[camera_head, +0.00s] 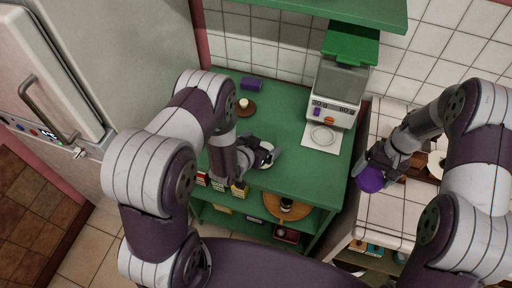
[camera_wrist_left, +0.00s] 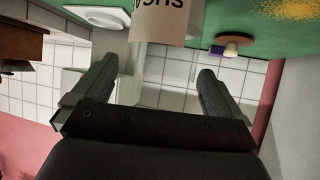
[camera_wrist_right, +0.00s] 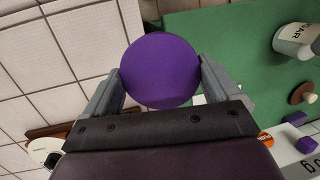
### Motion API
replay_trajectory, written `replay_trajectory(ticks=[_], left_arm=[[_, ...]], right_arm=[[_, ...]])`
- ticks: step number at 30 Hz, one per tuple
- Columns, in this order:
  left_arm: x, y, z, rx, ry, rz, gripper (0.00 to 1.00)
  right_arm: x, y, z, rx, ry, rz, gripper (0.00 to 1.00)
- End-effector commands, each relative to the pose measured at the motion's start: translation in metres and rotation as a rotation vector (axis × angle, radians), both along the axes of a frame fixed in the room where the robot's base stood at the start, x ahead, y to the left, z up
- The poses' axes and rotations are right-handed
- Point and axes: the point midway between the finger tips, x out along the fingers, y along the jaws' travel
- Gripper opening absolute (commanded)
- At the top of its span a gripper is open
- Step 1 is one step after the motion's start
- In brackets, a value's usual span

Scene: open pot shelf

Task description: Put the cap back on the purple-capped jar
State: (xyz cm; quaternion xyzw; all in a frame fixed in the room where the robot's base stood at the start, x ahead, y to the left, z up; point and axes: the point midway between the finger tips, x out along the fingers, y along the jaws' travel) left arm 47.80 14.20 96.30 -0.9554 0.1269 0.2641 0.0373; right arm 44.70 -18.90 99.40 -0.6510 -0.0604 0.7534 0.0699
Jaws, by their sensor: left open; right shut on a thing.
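A round purple cap (camera_head: 370,180) is held in my right gripper (camera_wrist_right: 160,82), which is shut on it. In the right wrist view the purple cap (camera_wrist_right: 160,66) fills the space between the fingertips. A pale jar (camera_head: 266,152) stands on the green counter right at my left gripper (camera_head: 264,156). Its label, reading in part "SUGA", shows in the left wrist view (camera_wrist_left: 167,22), ahead of the open left fingers (camera_wrist_left: 157,80). The jar also shows in the right wrist view (camera_wrist_right: 293,40). I cannot tell whether the fingers touch the jar.
A brown disc with a pale knob (camera_head: 245,108) and a small purple object (camera_head: 251,84) lie at the back left. Yellow grains (camera_wrist_left: 290,10) lie on the counter. My right gripper is over the white-tiled counter (camera_head: 392,212).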

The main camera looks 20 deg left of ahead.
Motion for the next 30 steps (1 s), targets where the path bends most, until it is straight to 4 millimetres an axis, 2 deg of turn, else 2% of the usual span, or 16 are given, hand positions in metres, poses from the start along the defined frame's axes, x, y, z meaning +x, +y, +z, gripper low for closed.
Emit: replay_trajectory(ticks=[9, 15, 21, 30], left_arm=[[-0.058, 0.016, 0.034, -0.001, 0.000, 0.003, 1.00], [-0.085, 0.024, 0.051, 0.000, 0.000, 0.002, 1.00], [-0.094, 0.025, 0.057, 0.000, -0.001, 0.001, 1.00], [-0.094, 0.025, 0.057, 0.000, 0.000, 0.000, 1.00]], right_arm=[[0.000, 0.000, -0.010, 0.000, 0.001, 0.000, 0.34], [0.000, 0.000, -0.012, 0.000, 0.001, 0.000, 0.34], [0.000, 0.000, -0.013, 0.000, 0.001, 0.000, 0.34], [0.000, 0.000, -0.013, 0.000, 0.001, 0.000, 0.34]])
